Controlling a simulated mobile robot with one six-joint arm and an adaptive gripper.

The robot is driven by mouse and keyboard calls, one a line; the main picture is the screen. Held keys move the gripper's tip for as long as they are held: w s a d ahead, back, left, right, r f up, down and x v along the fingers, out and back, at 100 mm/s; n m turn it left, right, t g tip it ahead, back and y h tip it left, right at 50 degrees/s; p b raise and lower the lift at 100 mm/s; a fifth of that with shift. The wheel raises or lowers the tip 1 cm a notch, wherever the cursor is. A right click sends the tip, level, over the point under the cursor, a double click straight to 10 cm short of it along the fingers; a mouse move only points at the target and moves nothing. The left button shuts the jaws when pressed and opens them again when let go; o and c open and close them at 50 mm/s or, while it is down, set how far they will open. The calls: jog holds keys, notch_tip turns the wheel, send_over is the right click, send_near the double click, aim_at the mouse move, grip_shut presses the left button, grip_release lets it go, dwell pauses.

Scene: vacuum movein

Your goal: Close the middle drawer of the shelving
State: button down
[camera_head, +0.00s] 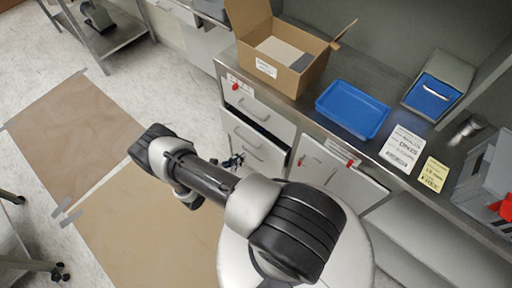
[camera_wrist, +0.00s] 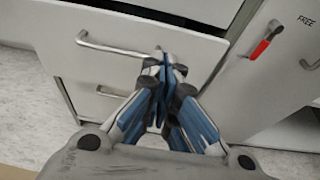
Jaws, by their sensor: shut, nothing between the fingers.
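The middle drawer (camera_head: 262,145) of the grey shelving stands partly open, with a dark gap above its front under the top drawer (camera_head: 258,108). In the wrist view its pale front (camera_wrist: 75,25) fills the upper left, with a bar handle (camera_wrist: 110,47). My gripper (camera_wrist: 165,62) is shut and empty. Its blue-sided fingertips are in front of the drawer front, by the handle's right end; I cannot tell whether they touch. In the head view my gripper (camera_head: 234,160) shows small beside the drawer, partly hidden by my arm.
A lower drawer handle (camera_wrist: 112,93) shows beneath. A cabinet door (camera_wrist: 270,85) with a red-tagged lock (camera_wrist: 262,45) stands to the right. The countertop holds an open cardboard box (camera_head: 270,60), a blue tray (camera_head: 352,108) and a grey crate (camera_head: 485,180). The floor at left is mostly clear.

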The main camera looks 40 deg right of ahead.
jog(key=b, duration=0.2)
send_near(262, 141)
jog(key=x, duration=0.5)
jog(key=shift+d, duration=0.5)
jog(key=shift+r, duration=0.1)
